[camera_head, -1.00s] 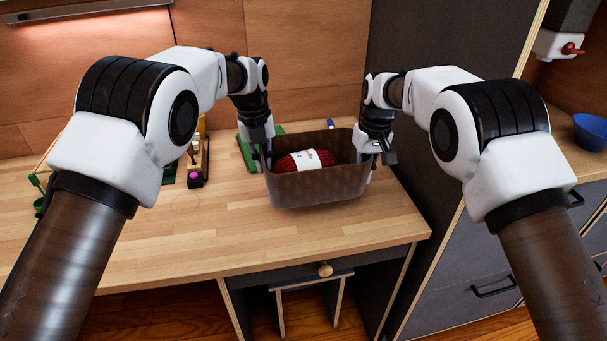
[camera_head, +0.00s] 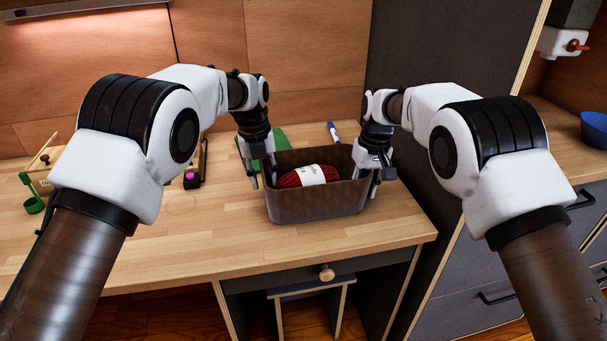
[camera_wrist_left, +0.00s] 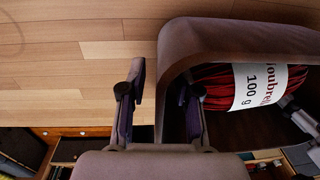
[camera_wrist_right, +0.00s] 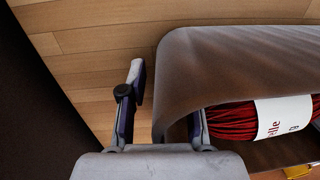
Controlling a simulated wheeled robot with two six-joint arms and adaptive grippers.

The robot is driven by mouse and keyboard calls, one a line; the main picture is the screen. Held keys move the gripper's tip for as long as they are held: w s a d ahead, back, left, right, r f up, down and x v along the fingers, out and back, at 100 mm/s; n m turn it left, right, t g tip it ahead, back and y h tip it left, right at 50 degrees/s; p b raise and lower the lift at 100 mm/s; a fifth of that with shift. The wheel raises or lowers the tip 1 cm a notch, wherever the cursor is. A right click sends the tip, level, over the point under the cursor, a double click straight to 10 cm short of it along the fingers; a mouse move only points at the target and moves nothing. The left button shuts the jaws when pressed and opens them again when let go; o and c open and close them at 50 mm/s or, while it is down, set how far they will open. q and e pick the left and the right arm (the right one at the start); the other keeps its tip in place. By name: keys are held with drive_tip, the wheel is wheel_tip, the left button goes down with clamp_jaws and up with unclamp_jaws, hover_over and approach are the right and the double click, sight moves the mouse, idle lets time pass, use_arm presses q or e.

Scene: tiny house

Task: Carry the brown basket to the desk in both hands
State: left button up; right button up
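The brown basket (camera_head: 318,204) stands upright on the wooden desk (camera_head: 180,240), near its right end and front edge. A red yarn ball with a white label (camera_head: 308,176) lies inside it. My left gripper (camera_head: 263,180) straddles the basket's left wall, one finger outside and one inside. The left wrist view shows a gap between the outer finger and the basket wall (camera_wrist_left: 240,36), so it is open. My right gripper (camera_head: 372,176) straddles the right wall likewise. The right wrist view shows a gap beside the basket wall (camera_wrist_right: 230,50), so it is open too.
A green flat item (camera_head: 278,139) and a blue-capped marker (camera_head: 333,131) lie behind the basket. A dark tool with a pink tip (camera_head: 193,180) and a green cup-like item (camera_head: 33,204) are to the left. A dark cabinet side stands close on the right.

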drive_tip(key=shift+r, duration=0.15)
use_arm(q)
wheel_tip(320, 180, up, 12)
drive_tip(key=shift+a, duration=0.45)
use_arm(e)
wheel_tip(320, 180, up, 12)
drive_tip(key=shift+w+d, duration=0.15)
drive_tip(key=shift+d, duration=0.3)
use_arm(q)
drive_tip(key=shift+s, duration=0.1)
use_arm(e)
drive_tip(key=shift+f, duration=0.2)
